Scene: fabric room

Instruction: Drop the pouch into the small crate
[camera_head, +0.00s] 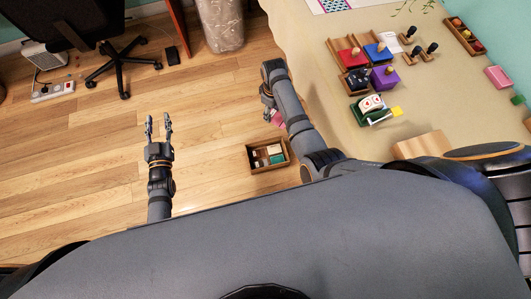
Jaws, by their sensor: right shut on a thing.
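The pink pouch (278,119) shows beside my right forearm, partly hidden by the arm. My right gripper (268,115) is shut on it and holds it beyond the small crate, toward the top of the picture. The small crate (250,158) is a brown open box below the pouch in the picture, just left of my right arm. It has several small items inside, among them a green one and pale ones. My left gripper (158,122) is open and empty over the wooden floor, well left of the crate.
A cloth-covered table (340,112) on the right carries stampers, coloured boxes and a wooden block (422,146). An office chair (118,68), a power strip (52,92) and a fabric-like bin (221,25) stand at the back. The floor between my grippers is clear.

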